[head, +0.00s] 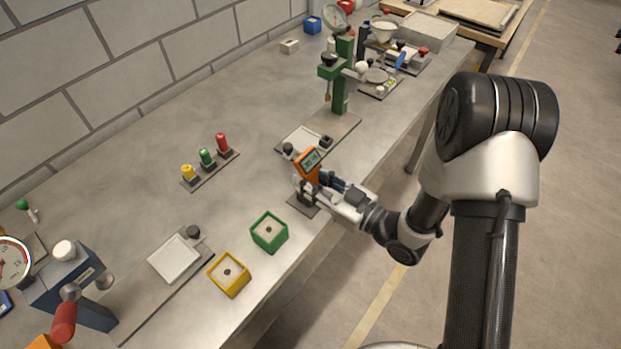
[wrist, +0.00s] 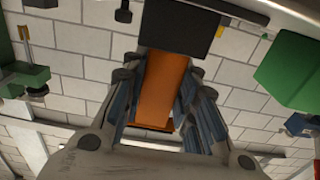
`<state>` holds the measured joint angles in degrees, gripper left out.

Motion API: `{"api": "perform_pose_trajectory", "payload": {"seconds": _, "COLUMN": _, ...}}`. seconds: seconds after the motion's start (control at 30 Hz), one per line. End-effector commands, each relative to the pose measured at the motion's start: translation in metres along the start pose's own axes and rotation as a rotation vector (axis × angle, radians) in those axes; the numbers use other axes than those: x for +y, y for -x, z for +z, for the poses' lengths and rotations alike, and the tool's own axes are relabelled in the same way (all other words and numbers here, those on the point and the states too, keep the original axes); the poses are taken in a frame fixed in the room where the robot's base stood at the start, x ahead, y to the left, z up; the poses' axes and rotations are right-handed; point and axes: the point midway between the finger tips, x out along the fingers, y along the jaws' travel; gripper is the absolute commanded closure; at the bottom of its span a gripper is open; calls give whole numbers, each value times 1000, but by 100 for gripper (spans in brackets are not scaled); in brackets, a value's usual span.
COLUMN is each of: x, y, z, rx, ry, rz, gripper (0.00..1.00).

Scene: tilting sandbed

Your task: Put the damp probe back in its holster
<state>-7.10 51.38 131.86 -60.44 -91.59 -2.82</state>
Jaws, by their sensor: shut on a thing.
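The damp probe (head: 309,164) is an orange handheld meter with a small grey-green screen. It is upright and slightly tilted near the front edge of the bench. My gripper (head: 323,178) is shut on the probe from the right. In the wrist view the probe's orange body (wrist: 165,85) shows between the two fingers. A small stand on a dark base plate (head: 303,205), which looks like the holster, is directly below the probe. The probe's lower end is hidden by the gripper and stand, so I cannot tell whether it is inside the holster.
A green box (head: 269,233) and a yellow box (head: 229,275) stand left of the stand, near the front edge. A flat plate with dark knobs (head: 303,139) and a green press (head: 340,80) stand behind. Yellow, green and red buttons (head: 207,159) are farther left. Bare bench lies between.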

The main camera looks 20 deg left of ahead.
Motion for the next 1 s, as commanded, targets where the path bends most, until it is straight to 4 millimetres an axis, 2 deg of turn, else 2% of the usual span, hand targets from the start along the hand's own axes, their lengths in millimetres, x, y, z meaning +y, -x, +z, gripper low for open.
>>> {"api": "perform_pose_trajectory", "payload": {"seconds": 0.03, "x": 0, "y": 0, "z": 0, "rx": 1, "ry": 0, "rz": 0, "gripper": 90}}
{"api": "perform_pose_trajectory", "payload": {"seconds": 0.07, "x": 0, "y": 0, "z": 0, "rx": 1, "ry": 0, "rz": 0, "gripper": 71}}
{"api": "perform_pose_trajectory", "payload": {"seconds": 0.4, "x": 0, "y": 0, "z": 0, "rx": 0, "ry": 0, "rz": 0, "gripper": 49}}
{"api": "perform_pose_trajectory", "payload": {"seconds": 0.77, "x": 0, "y": 4, "z": 0, "rx": -1, "ry": -1, "rz": 1, "gripper": 49}}
{"api": "perform_pose_trajectory", "payload": {"seconds": 0.87, "x": 2, "y": 15, "z": 0, "rx": -2, "ry": -2, "rz": 4, "gripper": 49}}
{"api": "perform_pose_trajectory", "payload": {"seconds": 1.0, "x": 2, "y": 43, "z": 0, "rx": -1, "ry": -2, "rz": 7, "gripper": 49}}
